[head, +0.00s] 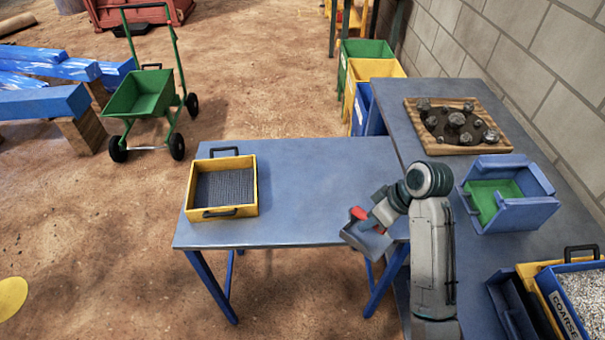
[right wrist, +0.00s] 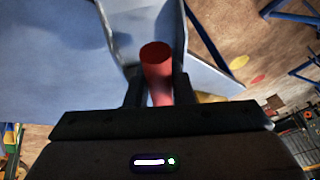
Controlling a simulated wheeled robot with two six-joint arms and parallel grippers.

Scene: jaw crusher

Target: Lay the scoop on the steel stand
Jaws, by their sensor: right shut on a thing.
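The scoop (head: 368,241) has a grey metal pan and a red handle. My right gripper (head: 367,221) is shut on the red handle, over the front right part of the blue-grey table with blue legs (head: 300,180), which looks like the steel stand. In the right wrist view the red handle of the scoop (right wrist: 157,62) stands between the fingers of my right gripper (right wrist: 158,92), with the pan beyond it. I cannot tell whether the pan touches the tabletop. My left gripper is not in view.
A yellow sieve tray (head: 252,185) stands on the table's left part; the tabletop's middle is clear. On the right bench are a wooden board of rocks (head: 415,115), a blue bin with green inside (head: 522,214) and a gravel bin (head: 585,300). A green cart (head: 142,95) stands behind.

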